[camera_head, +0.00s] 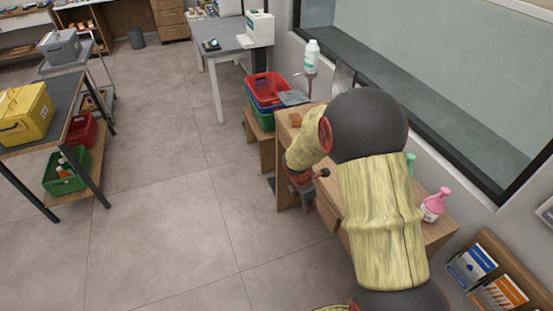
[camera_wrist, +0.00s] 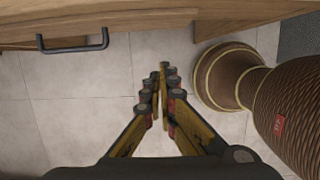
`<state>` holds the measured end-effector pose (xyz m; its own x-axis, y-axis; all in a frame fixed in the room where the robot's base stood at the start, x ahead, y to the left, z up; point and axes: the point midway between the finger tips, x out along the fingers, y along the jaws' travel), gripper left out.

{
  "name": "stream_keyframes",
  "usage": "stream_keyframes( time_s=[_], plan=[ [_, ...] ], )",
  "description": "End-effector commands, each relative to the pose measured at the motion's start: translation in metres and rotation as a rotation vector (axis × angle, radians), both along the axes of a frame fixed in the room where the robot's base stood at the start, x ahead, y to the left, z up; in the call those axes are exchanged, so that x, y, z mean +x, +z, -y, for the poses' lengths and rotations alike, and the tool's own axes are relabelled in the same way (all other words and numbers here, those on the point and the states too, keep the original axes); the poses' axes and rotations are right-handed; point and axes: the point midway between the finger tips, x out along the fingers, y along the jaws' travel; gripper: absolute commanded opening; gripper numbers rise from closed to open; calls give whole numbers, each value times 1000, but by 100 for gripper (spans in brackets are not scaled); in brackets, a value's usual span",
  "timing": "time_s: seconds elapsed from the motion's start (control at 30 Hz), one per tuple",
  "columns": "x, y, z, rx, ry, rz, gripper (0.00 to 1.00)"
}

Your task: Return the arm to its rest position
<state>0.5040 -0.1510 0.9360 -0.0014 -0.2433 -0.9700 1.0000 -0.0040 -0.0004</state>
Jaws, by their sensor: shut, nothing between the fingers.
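My gripper (camera_wrist: 157,85) shows in the wrist view, pointing down over the tiled floor. Its two fingers meet at the tips, shut and empty. In the head view my arm reaches over the wooden counter (camera_head: 440,232) and hides much of it; the gripper itself is largely hidden there behind the arm. In the wrist view the counter's wooden drawer front (camera_wrist: 70,38) with a dark handle (camera_wrist: 72,47) lies just beyond the fingertips, apart from them.
A pink pump bottle (camera_head: 436,204) stands on the counter, right of my arm. A white bottle (camera_head: 311,55) stands near the window. Stacked red and green crates (camera_head: 266,92) are behind the arm. Yellow box (camera_head: 26,115) is on a left cart. The floor in the middle is clear.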

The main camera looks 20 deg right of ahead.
Motion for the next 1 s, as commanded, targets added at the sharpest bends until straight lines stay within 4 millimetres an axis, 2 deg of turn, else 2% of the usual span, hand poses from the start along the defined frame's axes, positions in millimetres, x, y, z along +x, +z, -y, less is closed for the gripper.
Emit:
stream_keyframes(
  time_s=[0.17,0.33,0.47,0.53,0.67,0.8,1.0],
  plan=[
    [0,0,0,0,-9,2,0],
    [-6,0,0,-1,-166,20,0],
    [-37,-7,-9,4,-421,4,0],
    [-52,1,-14,4,-567,9,0],
    [-76,34,-29,9,-838,57,0],
    [-100,82,-51,37,-1116,135,0],
    [-136,148,-86,131,-1418,255,0]
  ],
)
